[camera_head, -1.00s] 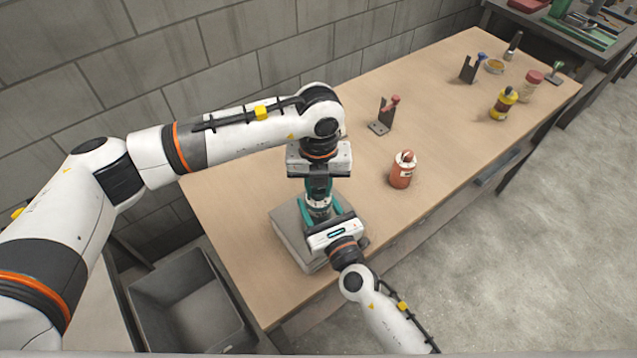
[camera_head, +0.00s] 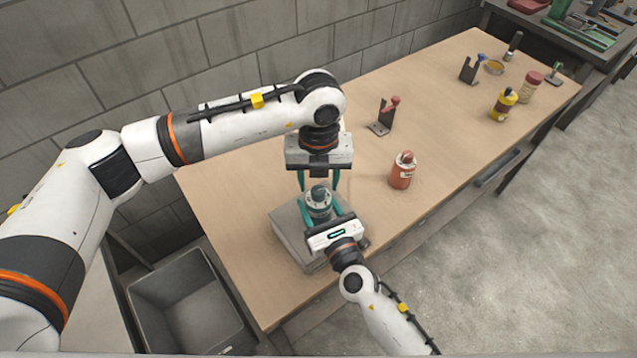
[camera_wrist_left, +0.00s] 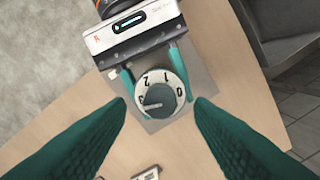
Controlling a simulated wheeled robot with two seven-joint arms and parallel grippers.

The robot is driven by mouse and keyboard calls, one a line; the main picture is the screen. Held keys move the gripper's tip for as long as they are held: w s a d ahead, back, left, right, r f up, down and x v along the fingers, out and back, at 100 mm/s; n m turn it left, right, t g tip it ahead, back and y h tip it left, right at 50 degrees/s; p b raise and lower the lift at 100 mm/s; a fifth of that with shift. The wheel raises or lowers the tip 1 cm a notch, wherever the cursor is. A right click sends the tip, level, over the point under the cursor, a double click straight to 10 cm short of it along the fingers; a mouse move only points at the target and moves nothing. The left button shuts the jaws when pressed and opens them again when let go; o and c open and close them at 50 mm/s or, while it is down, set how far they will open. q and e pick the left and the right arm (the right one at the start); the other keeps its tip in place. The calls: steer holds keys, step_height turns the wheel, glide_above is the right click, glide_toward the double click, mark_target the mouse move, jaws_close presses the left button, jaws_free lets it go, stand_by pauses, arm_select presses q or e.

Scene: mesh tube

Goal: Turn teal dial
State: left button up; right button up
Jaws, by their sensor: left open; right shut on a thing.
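The dial (camera_head: 318,197) stands on a grey block (camera_head: 290,237) at the table's near end. In the left wrist view the dial (camera_wrist_left: 160,101) has a white ring marked with numbers and a dark grey knob, its pointer mark toward the 3 at left. I see no clear teal on it; the teal parts are gripper fingers. My right gripper (camera_head: 322,212) is shut on the dial's body, a finger on each side. My left gripper (camera_head: 318,181) is open above the dial, its fingers (camera_wrist_left: 160,108) spread either side of the knob and apart from it.
An orange bottle (camera_head: 402,171) stands right of the dial. A small bracket with a red knob (camera_head: 385,117) stands behind. Yellow bottle (camera_head: 503,105), jar (camera_head: 531,87) and other small items are at the far end. A grey bin (camera_head: 185,300) is below left.

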mark_target(318, 189)
arm_select(q)
step_height(318, 189, up, 10)
steer(key=shift+f, duration=0.2)
arm_select(e)
steer(key=o, duration=1.1)
steer(key=shift+o, duration=0.2)
